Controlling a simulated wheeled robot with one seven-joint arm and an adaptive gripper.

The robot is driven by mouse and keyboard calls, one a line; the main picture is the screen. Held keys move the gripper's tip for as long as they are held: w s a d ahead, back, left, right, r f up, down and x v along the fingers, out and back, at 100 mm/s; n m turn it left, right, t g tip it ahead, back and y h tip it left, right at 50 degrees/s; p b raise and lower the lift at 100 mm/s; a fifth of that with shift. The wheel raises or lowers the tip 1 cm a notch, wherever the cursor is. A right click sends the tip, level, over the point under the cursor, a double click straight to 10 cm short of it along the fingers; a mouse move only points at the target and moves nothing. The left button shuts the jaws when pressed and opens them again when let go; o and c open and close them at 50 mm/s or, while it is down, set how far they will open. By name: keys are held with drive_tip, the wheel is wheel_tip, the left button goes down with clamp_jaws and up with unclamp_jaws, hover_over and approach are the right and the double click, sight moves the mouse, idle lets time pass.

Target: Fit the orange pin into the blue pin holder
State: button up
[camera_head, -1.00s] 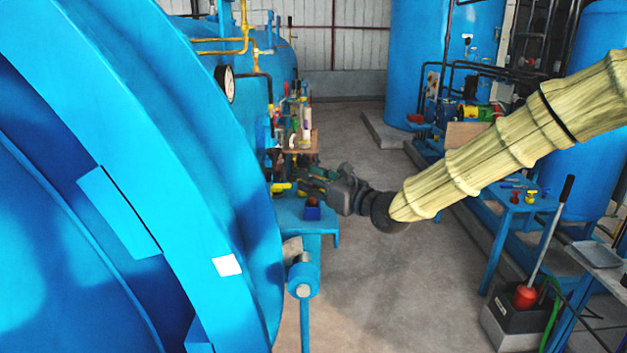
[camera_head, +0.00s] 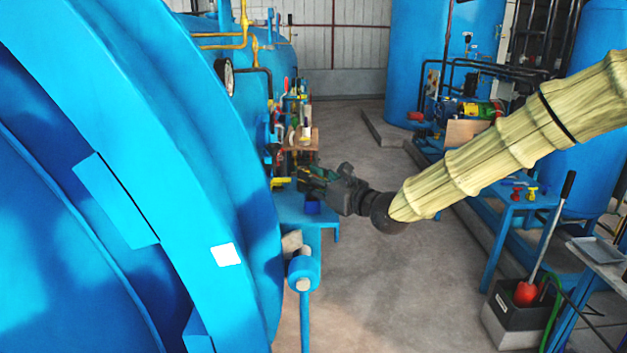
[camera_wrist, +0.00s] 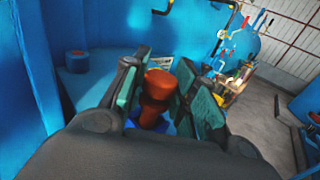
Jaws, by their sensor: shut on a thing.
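My gripper (camera_head: 312,178) is over a small blue shelf (camera_head: 290,208) beside the big blue vessel. In the wrist view its green-padded fingers (camera_wrist: 158,85) are shut on the orange pin (camera_wrist: 158,84), which stands roughly upright between them. A blue piece (camera_wrist: 160,126) shows below the pin; I cannot tell whether they touch. A small blue cup-like block (camera_head: 312,205) sits on the shelf just below my gripper in the head view. A short blue cylinder (camera_wrist: 77,61) stands left of my gripper in the wrist view. I cannot tell which blue part is the pin holder.
The curved blue vessel (camera_head: 110,150) fills the left side. A yellow handle (camera_head: 280,182) is left of my gripper. A small rack of tools (camera_head: 300,135) stands behind it. The grey floor (camera_head: 400,290) to the right is clear; a workbench (camera_head: 515,200) stands beyond.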

drive_tip(key=shift+f+b, duration=0.65)
drive_tip(key=shift+f, duration=0.15)
drive_tip(key=o, duration=1.1)
drive_tip(key=shift+o, duration=0.2)
drive_tip(key=shift+s+d, duration=0.1)
drive_tip(key=v, duration=1.2)
